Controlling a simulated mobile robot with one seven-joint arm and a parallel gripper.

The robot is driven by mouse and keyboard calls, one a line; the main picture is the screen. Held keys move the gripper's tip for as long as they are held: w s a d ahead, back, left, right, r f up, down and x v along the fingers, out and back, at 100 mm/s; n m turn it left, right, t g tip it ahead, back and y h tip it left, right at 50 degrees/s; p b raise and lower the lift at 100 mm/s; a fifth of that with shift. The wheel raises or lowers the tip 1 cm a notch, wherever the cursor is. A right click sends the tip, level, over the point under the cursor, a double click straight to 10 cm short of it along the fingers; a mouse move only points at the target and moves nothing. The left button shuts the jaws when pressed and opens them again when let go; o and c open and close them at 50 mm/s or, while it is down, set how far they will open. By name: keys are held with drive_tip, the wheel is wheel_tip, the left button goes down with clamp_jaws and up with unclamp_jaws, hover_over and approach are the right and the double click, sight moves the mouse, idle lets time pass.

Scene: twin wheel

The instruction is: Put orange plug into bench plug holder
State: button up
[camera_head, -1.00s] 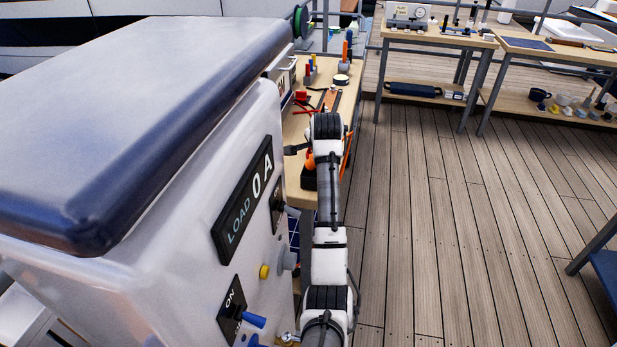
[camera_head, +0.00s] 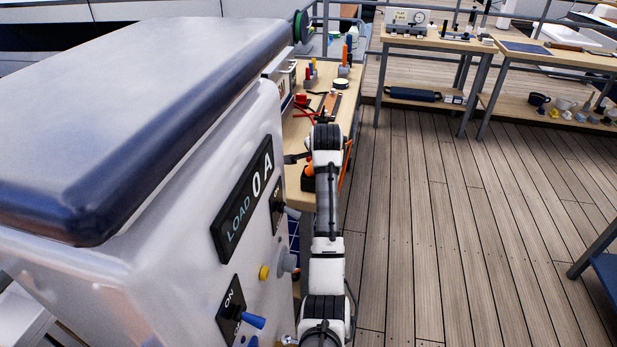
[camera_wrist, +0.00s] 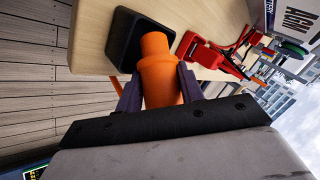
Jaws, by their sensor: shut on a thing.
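The orange plug (camera_wrist: 162,78) is between the two dark fingers of my gripper (camera_wrist: 158,88) in the wrist view, and the gripper is shut on it. The plug's narrower far end overlaps the black block-shaped bench plug holder (camera_wrist: 122,42) on the wooden bench. I cannot tell whether the plug touches the holder or has entered it. In the head view, the orange plug (camera_head: 309,169) shows small beside my arm, just above the dark holder (camera_head: 307,184). My arm hides most of the gripper there.
Red clamps (camera_wrist: 208,53) with red and black leads lie beside the holder. The wooden bench (camera_head: 300,133) carries other small items farther back. A large white load cabinet (camera_head: 190,210) stands close on the left. Open plank floor (camera_head: 430,220) lies on the right.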

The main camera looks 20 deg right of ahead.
drive_tip(key=o, duration=1.1)
drive_tip(key=shift+s+f, duration=0.2)
drive_tip(key=shift+f, duration=0.85)
drive_tip(key=shift+r, duration=0.15)
drive_tip(key=shift+c, duration=0.2)
drive_tip(key=shift+w+r, duration=0.1)
drive_tip(key=shift+r, duration=0.15)
drive_tip(key=shift+o, duration=0.4)
wheel_tip(320, 180, up, 21)
drive_tip(key=b, duration=0.5)
drive_tip(key=shift+w+r, duration=0.2)
drive_tip(key=shift+f, duration=0.1)
